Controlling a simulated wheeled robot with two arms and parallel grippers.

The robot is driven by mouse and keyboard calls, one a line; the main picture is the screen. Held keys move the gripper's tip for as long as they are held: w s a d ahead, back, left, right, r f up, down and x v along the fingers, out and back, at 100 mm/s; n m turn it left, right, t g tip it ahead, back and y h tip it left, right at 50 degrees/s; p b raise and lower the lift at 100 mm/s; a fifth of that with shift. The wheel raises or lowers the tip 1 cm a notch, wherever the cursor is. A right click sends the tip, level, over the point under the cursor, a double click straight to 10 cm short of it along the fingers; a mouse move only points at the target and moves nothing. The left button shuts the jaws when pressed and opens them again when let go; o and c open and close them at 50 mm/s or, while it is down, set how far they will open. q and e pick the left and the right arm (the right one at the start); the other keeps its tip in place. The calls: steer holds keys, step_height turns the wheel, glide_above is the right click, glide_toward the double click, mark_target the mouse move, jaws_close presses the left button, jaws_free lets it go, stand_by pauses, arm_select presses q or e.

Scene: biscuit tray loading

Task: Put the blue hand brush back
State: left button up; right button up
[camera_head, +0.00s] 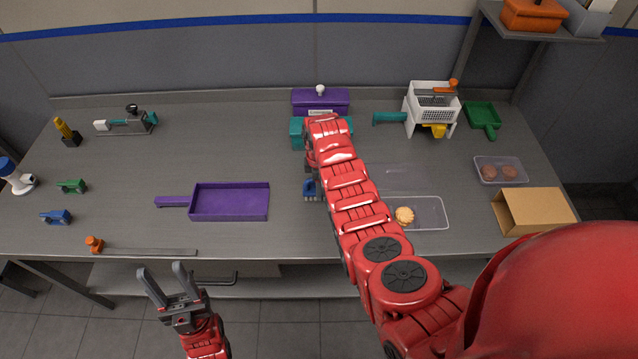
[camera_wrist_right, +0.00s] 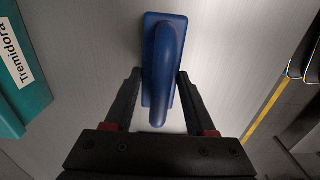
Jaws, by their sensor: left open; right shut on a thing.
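The blue hand brush (camera_wrist_right: 162,70) is between the two fingers of my right gripper (camera_wrist_right: 160,88), seen from above with its handle along the view. The gripper is shut on it, over the grey worktop. In the head view the blue brush (camera_head: 310,189) shows just left of my right arm, below the teal box (camera_head: 298,134). My right gripper is mostly hidden there by the arm. I cannot tell whether the brush touches the worktop. My left gripper (camera_head: 163,268) is open and empty in front of the table's front edge.
A purple tray (camera_head: 230,202) lies left of the brush. A purple box (camera_head: 321,101) stands at the back, and a white grater-like device (camera_head: 432,107) stands back right. The worktop left of the teal box is clear.

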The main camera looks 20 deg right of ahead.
steer(key=shift+f, duration=0.2)
steer(key=shift+f, duration=0.1)
steer(key=shift+f+b, duration=0.15)
steer(key=shift+b, duration=0.15)
steer(key=o, duration=1.3)
